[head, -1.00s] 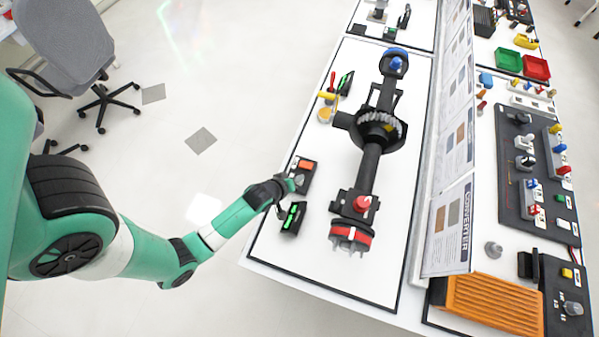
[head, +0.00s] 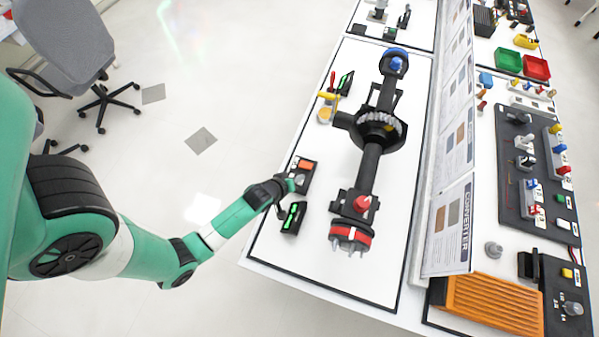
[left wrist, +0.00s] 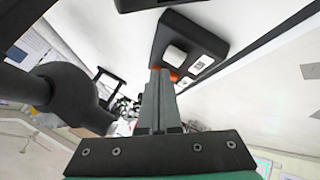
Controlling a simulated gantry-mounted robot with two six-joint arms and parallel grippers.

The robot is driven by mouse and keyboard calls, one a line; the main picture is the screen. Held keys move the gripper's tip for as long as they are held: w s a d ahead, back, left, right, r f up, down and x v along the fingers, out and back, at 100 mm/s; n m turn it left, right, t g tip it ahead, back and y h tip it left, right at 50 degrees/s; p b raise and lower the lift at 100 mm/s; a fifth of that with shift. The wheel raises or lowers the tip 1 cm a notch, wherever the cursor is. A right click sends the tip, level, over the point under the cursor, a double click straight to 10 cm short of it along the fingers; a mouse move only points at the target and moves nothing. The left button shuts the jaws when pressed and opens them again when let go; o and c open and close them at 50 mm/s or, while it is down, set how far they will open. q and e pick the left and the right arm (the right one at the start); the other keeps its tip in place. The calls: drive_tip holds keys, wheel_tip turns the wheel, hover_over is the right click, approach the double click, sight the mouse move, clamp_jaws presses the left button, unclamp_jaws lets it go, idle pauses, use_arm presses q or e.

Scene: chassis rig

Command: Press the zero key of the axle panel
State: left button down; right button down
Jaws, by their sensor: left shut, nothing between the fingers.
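The axle panel (head: 303,178) is a small black box with an orange block at its far end, lying on the white bench board. In the left wrist view the axle panel (left wrist: 175,25) shows two pale keys (left wrist: 175,55) (left wrist: 203,65), one with a dark mark, and orange partly hidden behind my fingers. I cannot read which key is zero. My left gripper (head: 291,184) is shut and empty at the panel's near-left side. In the wrist view its fingertips (left wrist: 160,75) overlap the orange part; whether they touch is unclear. My right gripper is not in view.
A black axle (head: 371,155) with a red end lies right of the panel. A green-lit gauge (head: 292,217) stands just nearer than the panel.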

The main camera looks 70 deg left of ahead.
use_arm(q)
drive_tip(key=shift+f, duration=0.1)
drive_tip(key=shift+f+b, duration=0.3)
drive_tip(key=shift+f, duration=0.05)
drive_tip(key=shift+f+b, duration=0.35)
drive_tip(key=shift+f, duration=0.1)
idle(0.5)
idle(0.4)
drive_tip(key=shift+r+p, duration=0.85)
drive_tip(key=shift+p, duration=0.05)
wheel_tip(320, 180, up, 5)
drive_tip(key=p, duration=0.5)
drive_tip(key=shift+r, duration=0.1)
